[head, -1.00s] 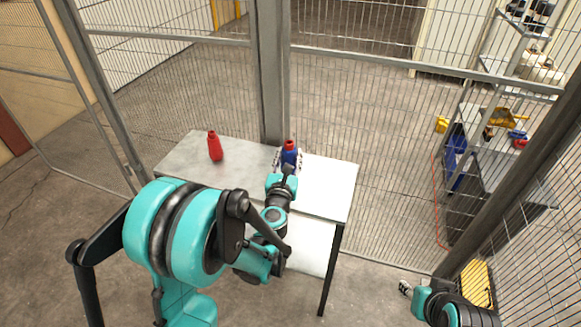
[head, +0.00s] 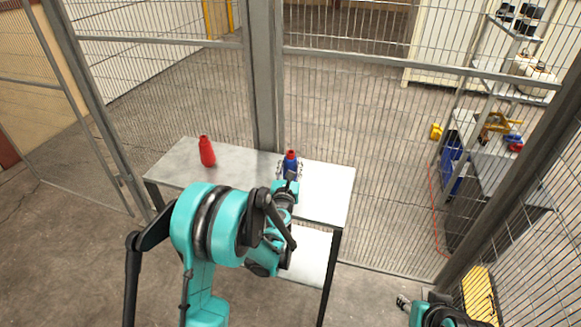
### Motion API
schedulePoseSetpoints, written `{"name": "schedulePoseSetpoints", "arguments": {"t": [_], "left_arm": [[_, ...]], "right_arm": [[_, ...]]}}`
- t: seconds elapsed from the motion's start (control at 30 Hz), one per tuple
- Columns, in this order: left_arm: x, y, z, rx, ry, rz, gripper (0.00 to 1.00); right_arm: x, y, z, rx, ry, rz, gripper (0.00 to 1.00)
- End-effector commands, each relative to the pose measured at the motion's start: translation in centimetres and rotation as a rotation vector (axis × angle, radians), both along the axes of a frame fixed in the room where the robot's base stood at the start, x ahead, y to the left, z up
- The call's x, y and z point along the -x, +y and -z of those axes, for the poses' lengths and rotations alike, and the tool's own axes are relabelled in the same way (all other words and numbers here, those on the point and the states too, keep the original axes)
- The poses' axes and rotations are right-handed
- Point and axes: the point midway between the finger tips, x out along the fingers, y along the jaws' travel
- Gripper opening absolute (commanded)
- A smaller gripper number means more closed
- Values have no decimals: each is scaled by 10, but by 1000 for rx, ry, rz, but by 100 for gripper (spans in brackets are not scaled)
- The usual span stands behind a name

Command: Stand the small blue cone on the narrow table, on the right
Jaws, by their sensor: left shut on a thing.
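The small blue cone (head: 291,163), with a red top, is upright over the middle-right part of the narrow table (head: 328,186). My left gripper (head: 290,171) is shut on it, with a finger on either side. I cannot tell whether the cone's base touches the table top, because my gripper and wrist hide it. My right gripper (head: 403,302) is low at the bottom right, away from the table, too small to read.
A red bottle-like object (head: 207,152) stands on the table's left part. The table's right end is bare. A mesh fence with a post (head: 262,90) stands right behind the table. A cluttered shelf (head: 480,150) is beyond the fence at right.

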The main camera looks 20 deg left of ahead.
Motion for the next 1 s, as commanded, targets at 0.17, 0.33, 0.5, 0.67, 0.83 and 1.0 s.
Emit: {"name": "schedulePoseSetpoints", "arguments": {"t": [0.17,0.33,0.5,0.67,0.83,1.0], "left_arm": [[0,0,4,0,0,0,5],[0,0,2,0,0,0,58],[0,0,2,0,0,0,58],[3,-1,-2,0,0,0,58],[35,-5,-2,0,0,1,58],[75,-11,1,0,0,2,58]], "right_arm": [[0,0,4,0,0,0,40],[0,0,2,0,0,0,40],[0,0,2,0,0,0,40],[0,0,-2,0,0,0,40],[0,0,-9,0,0,0,40],[0,0,-6,0,0,0,40]]}}
